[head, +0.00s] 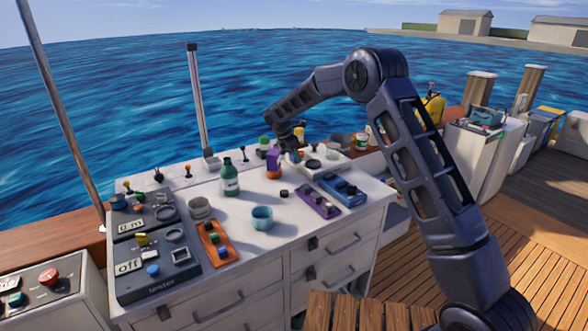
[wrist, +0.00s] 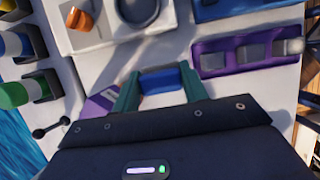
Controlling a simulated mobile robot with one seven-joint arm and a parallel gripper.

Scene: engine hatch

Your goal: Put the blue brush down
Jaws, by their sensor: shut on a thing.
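The blue brush (wrist: 160,80) is between the two teal fingers of my gripper (wrist: 158,84) in the wrist view. The fingers are shut on it, one on each side. Only its blue end shows; the rest is hidden by the fingers and the gripper body. In the head view my gripper (head: 292,143) is at the back of the white counter (head: 295,236), near the white plate (head: 312,166). The brush cannot be made out there. Whether the brush touches the counter cannot be told.
A purple tray (wrist: 222,60) and a blue tray (head: 342,190) lie to the right. A purple and orange bottle (head: 273,165), a green bottle (head: 230,180) and a teal cup (head: 262,218) stand on the counter. Bare counter lies right of the teal cup.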

